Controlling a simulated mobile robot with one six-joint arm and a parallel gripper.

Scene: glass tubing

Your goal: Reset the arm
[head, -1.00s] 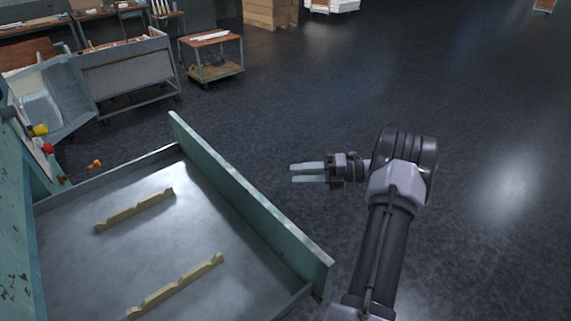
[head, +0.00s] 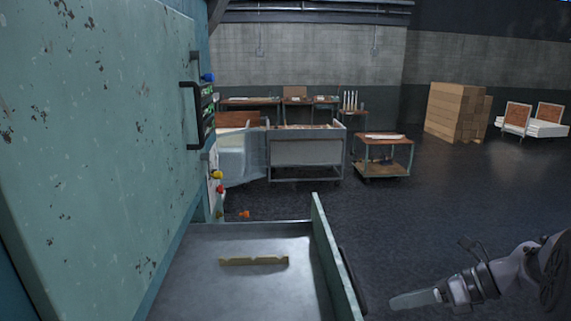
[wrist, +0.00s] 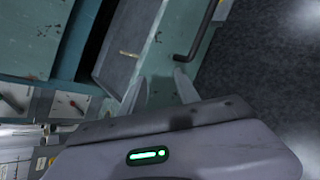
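My arm stretches in from the right edge in the head view, with my gripper (head: 415,299) low over the dark floor, to the right of the open drawer. In the wrist view, the two pale fingers of my gripper (wrist: 161,86) stand apart with nothing between them. In the head view the fingers overlap and look like one. No tube is in my gripper.
An open metal drawer (head: 196,293) holds a notched bar (head: 253,261). A worn teal cabinet (head: 90,150) rises at the left. A wheeled bin (head: 305,152), a small cart (head: 382,158) and stacked boxes (head: 456,113) stand farther back. Floor at the right is clear.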

